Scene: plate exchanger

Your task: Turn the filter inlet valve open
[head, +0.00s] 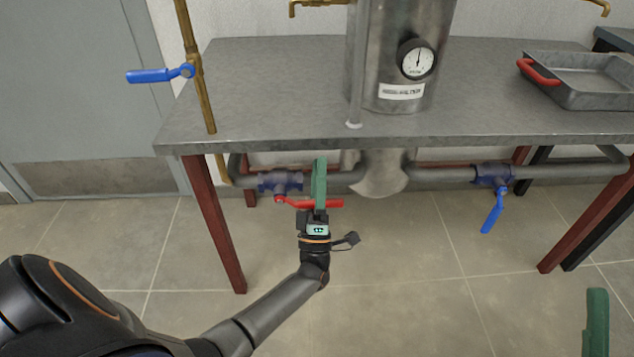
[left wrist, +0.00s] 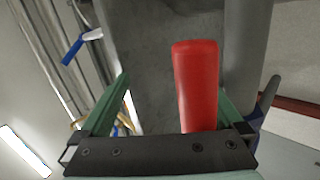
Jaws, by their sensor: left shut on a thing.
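A valve with a blue body (head: 281,182) sits in the grey pipe under the left part of the table. Its red lever (head: 328,204) lies roughly level, pointing right, about along the pipe. My left gripper (head: 319,180) is at this lever, its green fingers upright across it, shut on it. In the left wrist view the red lever (left wrist: 197,85) lies between the green fingers, nearer the right one. At the bottom right of the head view one green finger of my right gripper (head: 597,322) shows; the rest is out of frame.
Another valve (head: 492,174) on the right has a blue lever (head: 492,212) hanging down. A brass pipe (head: 196,85) at left carries a blue lever (head: 150,76) pointing left. The metal table (head: 270,90) holds a steel vessel with a gauge (head: 416,60) and a tray (head: 590,97). Red legs flank the pipes.

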